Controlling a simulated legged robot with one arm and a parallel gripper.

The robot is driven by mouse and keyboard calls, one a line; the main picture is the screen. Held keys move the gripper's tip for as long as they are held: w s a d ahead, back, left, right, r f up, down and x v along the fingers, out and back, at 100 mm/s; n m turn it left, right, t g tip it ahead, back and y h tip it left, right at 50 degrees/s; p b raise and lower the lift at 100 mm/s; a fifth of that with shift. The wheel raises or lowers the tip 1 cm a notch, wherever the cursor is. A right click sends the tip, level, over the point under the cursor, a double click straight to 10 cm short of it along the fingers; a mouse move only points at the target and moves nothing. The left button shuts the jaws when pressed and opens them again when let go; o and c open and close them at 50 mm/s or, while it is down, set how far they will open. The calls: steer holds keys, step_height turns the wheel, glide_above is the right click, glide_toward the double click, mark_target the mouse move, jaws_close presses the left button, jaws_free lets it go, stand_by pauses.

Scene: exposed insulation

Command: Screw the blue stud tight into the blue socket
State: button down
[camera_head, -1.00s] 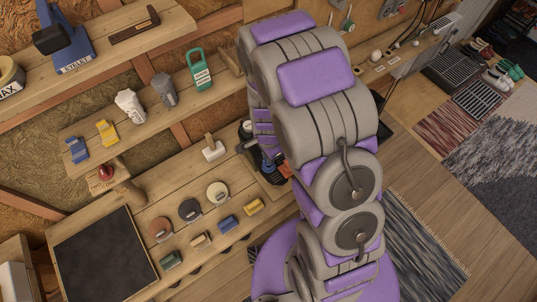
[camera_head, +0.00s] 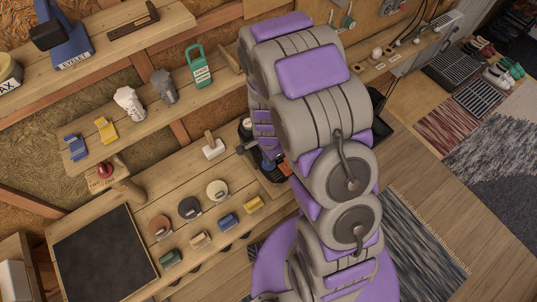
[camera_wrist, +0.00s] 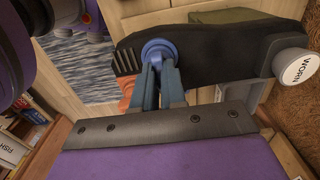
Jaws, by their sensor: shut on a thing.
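In the wrist view my gripper (camera_wrist: 160,80) reaches over a dark board, with its two blue-grey fingers close together at a round blue piece. This blue piece, which looks like the blue stud (camera_wrist: 158,48), sits at the fingertips over the dark board (camera_wrist: 215,50). The blue socket cannot be made out apart from it, so how deep the stud sits is hidden. In the head view a small blue patch (camera_head: 268,167) shows beside my arm, which covers most of the work spot.
An orange piece (camera_wrist: 126,90) is left of the fingers. In the head view, a wooden-handled block (camera_head: 213,148), several discs and small blocks lie on the bench left of my arm. Shelves rise behind.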

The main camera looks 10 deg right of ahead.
steer(key=shift+f, duration=0.15)
steer(key=c, duration=1.1)
jaws_free()
step_height(320, 180, up, 17)
steer(key=p, duration=0.2)
steer(key=s+d+r+n+b, duration=0.1)
steer(key=s+r+n, duration=0.2)
steer(key=s, duration=0.5)
steer(key=s+d+r+n+g+b, duration=0.1)
steer(key=s+d+r+n+b, duration=0.1)
steer(key=s+r+n, duration=0.2)
steer(key=s+d+r+n+b, duration=0.1)
steer(key=s+r+n, duration=0.2)
steer(key=s, duration=0.9)
steer(key=n, duration=0.3)
steer(key=shift+d+r+n+g, duration=0.15)
steer(key=shift+r+n+g, duration=0.15)
steer(key=shift+g, duration=0.1)
